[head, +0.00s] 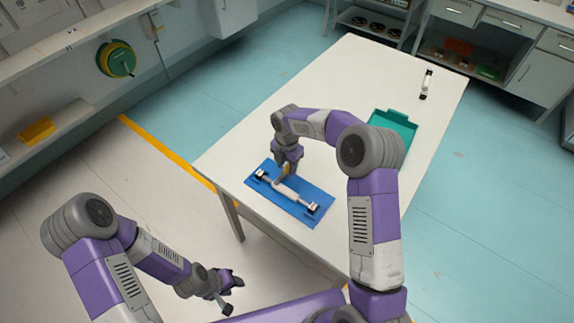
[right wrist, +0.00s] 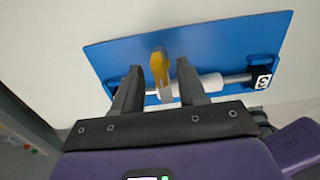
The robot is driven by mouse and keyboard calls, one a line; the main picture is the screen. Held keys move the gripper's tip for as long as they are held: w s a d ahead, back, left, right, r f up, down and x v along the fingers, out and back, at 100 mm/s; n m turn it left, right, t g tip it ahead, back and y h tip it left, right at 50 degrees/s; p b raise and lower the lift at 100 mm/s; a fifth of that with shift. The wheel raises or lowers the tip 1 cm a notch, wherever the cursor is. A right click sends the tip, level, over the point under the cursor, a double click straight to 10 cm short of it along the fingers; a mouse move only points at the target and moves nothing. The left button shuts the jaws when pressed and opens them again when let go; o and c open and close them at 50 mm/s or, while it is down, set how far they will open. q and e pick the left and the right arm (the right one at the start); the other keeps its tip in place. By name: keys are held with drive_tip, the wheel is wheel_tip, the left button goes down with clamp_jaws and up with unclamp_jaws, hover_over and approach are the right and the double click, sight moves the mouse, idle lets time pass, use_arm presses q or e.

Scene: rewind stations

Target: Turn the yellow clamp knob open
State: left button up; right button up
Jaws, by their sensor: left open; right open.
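The yellow clamp knob (right wrist: 159,68) stands up over the middle of the blue station (right wrist: 200,45) in the right wrist view. My left gripper (head: 228,292) is open and empty, off the table at lower left.
The white table (head: 345,80) is mostly clear beyond the station. A green tray (head: 395,123) lies at the table's right, partly behind my right arm. A small black-and-white roller (head: 426,84) lies near the far end. Shelves and cabinets line the walls.

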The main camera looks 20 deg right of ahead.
clamp_jaws()
drive_tip(key=shift+m, duration=0.3)
drive_tip(key=m+p, duration=0.1)
drive_tip(key=m, duration=0.6)
drive_tip(key=shift+p, duration=0.3)
drive_tip(key=m, duration=0.5)
drive_tip(key=shift+m, duration=2.7)
